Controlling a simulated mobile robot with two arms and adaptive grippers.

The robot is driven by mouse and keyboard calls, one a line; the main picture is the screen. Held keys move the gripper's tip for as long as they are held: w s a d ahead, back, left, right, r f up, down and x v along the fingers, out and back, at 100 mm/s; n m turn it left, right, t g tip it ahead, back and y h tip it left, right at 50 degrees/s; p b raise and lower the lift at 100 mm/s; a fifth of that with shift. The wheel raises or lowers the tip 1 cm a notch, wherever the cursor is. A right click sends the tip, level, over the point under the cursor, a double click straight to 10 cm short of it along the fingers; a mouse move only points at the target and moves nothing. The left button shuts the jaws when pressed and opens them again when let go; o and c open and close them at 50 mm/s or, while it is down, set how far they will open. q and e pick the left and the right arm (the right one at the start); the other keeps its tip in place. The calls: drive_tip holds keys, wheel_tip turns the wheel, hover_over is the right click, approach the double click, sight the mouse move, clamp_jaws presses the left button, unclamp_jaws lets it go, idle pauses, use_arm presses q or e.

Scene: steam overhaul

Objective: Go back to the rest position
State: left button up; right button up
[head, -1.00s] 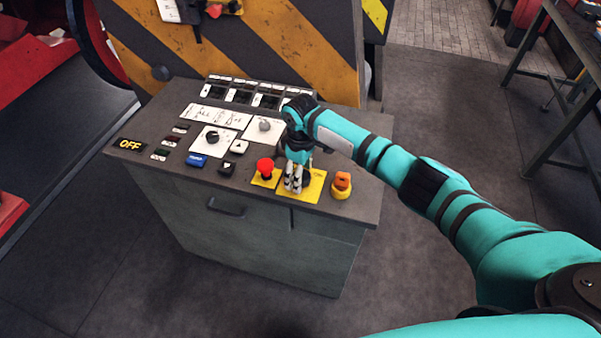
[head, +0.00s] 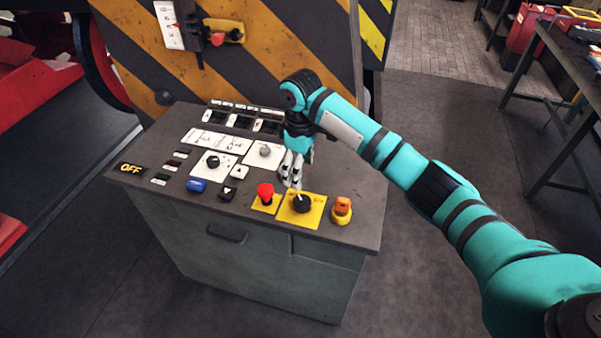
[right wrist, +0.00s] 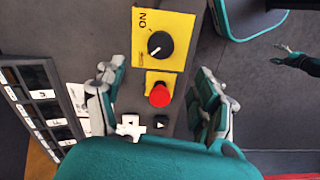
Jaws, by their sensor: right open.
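My right gripper (head: 291,178) is open and empty, just behind the black rotary switch (head: 302,203) on its yellow plate, apart from it. In the right wrist view the two fingers of the right gripper (right wrist: 158,105) stand wide apart, with the red mushroom button (right wrist: 160,95) seen between them and the rotary switch (right wrist: 160,44) beyond. The right arm reaches in from the right over the grey control cabinet (head: 240,258). The left gripper is not in the head view.
A dark table (head: 572,55) is at the far right. Floor between is clear.

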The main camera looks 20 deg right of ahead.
idle(0.3)
drive_tip(key=shift+y, duration=0.5)
drive_tip(key=s+a+f, duration=0.1)
drive_tip(key=s+f, duration=0.1)
drive_tip(key=s+a+f, duration=0.3)
drive_tip(key=f, duration=0.2)
drive_tip(key=shift+s+a, duration=0.25)
drive_tip(key=shift+s, duration=0.15)
drive_tip(key=s+a+f+m+t+y, duration=0.1)
drive_tip(key=s+a+f, duration=0.3)
drive_tip(key=s, duration=0.5)
drive_tip(key=s+d+m+t+h, duration=0.1)
drive_tip(key=s+d+m, duration=0.2)
drive_tip(key=s+d, duration=0.45)
drive_tip(key=s+d+m+t+h, duration=0.1)
drive_tip(key=s+d+m+t, duration=0.2)
drive_tip(key=s, duration=0.8)
wheel_tip(320, 180, down, 29)
drive_tip(key=s+d+g+b, duration=0.1)
drive_tip(key=d+g+b, duration=0.1)
drive_tip(key=g+b, duration=0.1)
drive_tip(key=s+d+f+g+b, duration=0.1)
drive_tip(key=s+d+f+b, duration=0.1)
drive_tip(key=s+f, duration=1.5)
wheel_tip(320, 180, down, 2)
drive_tip(key=shift+d+f+b, duration=0.1)
drive_tip(key=shift+d+b, duration=0.15)
drive_tip(key=shift+b, duration=0.15)
